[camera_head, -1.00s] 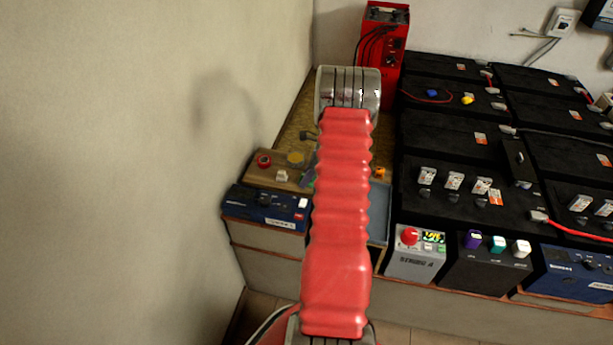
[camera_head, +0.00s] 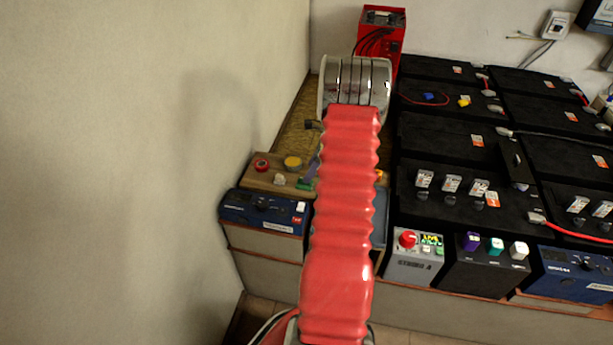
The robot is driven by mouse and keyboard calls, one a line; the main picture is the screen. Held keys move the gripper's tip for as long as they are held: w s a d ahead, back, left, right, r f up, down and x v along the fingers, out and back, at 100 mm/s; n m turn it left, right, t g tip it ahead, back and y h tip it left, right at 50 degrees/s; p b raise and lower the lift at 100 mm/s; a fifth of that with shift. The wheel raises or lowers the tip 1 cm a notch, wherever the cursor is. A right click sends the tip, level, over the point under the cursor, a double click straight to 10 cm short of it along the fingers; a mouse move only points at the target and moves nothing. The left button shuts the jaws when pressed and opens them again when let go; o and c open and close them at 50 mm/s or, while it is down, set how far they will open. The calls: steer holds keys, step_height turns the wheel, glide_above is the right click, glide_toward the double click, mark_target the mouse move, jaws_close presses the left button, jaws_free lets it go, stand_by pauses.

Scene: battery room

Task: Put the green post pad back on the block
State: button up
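A small green piece (camera_head: 304,184), which may be the green post pad, lies at the right end of a wooden board, close to the left edge of my red arm. A black block (camera_head: 487,272) at the front of the bench carries a purple, a teal-green and a white pad in a row; the teal-green one (camera_head: 496,246) is in the middle. I cannot tell which block is meant. My gripper is almost wholly hidden behind my arm; only a small dark part (camera_head: 314,125), seemingly of it, shows at the left. Its fingers and any held thing are hidden.
The wooden board (camera_head: 256,179) also holds a red roll, a yellow disc and a small pale piece. A blue unit (camera_head: 264,211) stands before it, by the left wall. A grey unit with a red knob (camera_head: 413,260) and large black batteries (camera_head: 450,140) fill the right side.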

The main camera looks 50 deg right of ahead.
steer(key=v, duration=0.5)
steer(key=shift+s+r, duration=0.1)
steer(key=shift+r, duration=0.1)
stand_by(0.6)
steer(key=w+a+r+n+h, duration=0.1)
steer(key=w+a+r+n, duration=0.2)
steer(key=a+r+n, duration=0.65)
steer(key=w+a+r+n, duration=0.45)
steer(key=a+r, duration=0.55)
steer(key=a, duration=0.8)
steer(key=s+a+r+n, duration=0.3)
steer(key=s+a+n, duration=0.5)
steer(key=a, duration=0.4)
steer(key=s+a+r+n+t, duration=0.1)
steer(key=s+a+r+n, duration=0.2)
steer(key=s+a+n, duration=0.5)
steer(key=shift+s+a+n+h, duration=0.4)
steer(key=shift+a+n, duration=0.3)
steer(key=shift+a, duration=1.4)
